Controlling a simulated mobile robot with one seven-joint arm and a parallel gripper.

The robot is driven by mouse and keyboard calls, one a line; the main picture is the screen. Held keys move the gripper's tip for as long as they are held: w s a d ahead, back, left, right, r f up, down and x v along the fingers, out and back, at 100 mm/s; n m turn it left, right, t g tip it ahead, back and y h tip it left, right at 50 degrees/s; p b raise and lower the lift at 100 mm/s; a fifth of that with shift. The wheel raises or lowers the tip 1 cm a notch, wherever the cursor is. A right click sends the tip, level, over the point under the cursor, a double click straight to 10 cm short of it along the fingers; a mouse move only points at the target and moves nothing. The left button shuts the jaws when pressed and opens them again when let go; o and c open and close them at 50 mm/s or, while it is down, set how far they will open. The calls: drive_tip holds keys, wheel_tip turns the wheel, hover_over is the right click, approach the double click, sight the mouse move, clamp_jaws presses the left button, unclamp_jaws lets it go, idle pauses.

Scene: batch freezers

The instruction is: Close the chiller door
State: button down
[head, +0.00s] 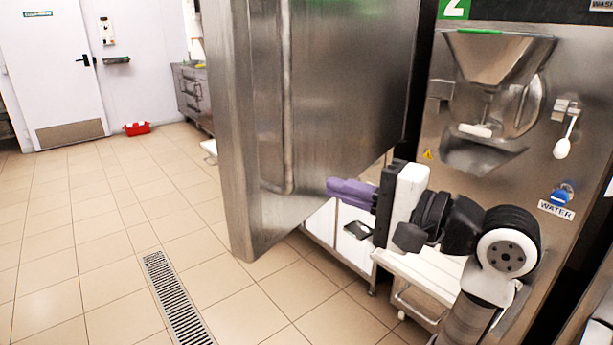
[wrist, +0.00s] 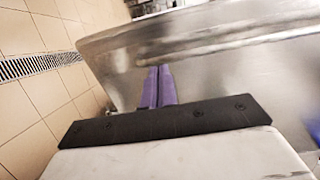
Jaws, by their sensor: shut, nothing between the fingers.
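The chiller door (head: 340,90) is a large brushed steel panel. It stands open across the middle of the head view, with its free edge towards the left and a long vertical handle bar (head: 287,100) near that edge. My gripper (head: 332,187) has purple fingers, shut and empty, at the lower part of the door face, right of the handle bar. In the wrist view the shut fingers (wrist: 158,76) point at the steel door panel (wrist: 230,70). Whether the fingertips touch it I cannot tell. The chiller's interior is hidden behind the door.
A batch freezer (head: 500,140) with a hopper and a water tap stands at the right. A white cart (head: 420,272) sits below my arm. A floor drain (head: 175,298) runs through the tiles at lower left. The floor to the left is clear, with a red box (head: 137,128) far back.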

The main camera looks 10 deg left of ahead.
sight(259, 164)
drive_tip(key=p+x, duration=0.1)
drive_tip(key=x, duration=1.2)
drive_tip(key=shift+p, duration=0.3)
